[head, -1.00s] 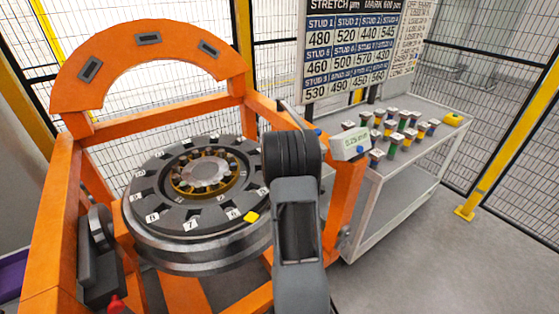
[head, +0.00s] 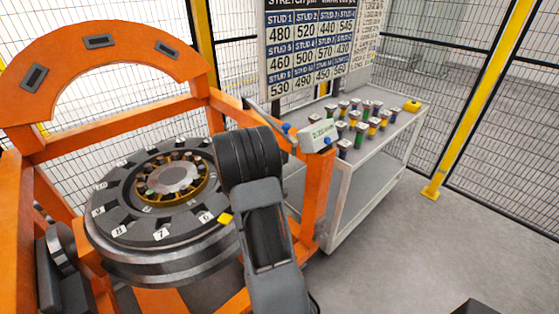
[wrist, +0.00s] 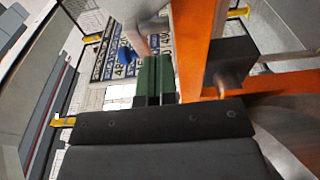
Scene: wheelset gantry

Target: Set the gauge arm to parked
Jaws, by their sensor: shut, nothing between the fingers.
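The gauge arm appears to be the slim grey bar (head: 262,114) with a blue knob, on the right side of the orange gantry. It runs toward the small gauge display (head: 318,136), which has its own blue knob below it. In the wrist view a blue knob (wrist: 127,54) shows at the end of a pale bar, just left of my fingertips; I cannot tell whether they touch. My gripper (wrist: 154,62) has green fingers, shut together and empty. In the head view my arm hides the gripper and part of the gantry's right side.
The orange gantry (head: 105,130) surrounds a dark round wheelset (head: 150,225) with numbered slots and a yellow marker. A grey cart (head: 375,165) with several coloured studs and a yellow object stands right. A stretch chart (head: 308,50) hangs behind. Floor is free at right.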

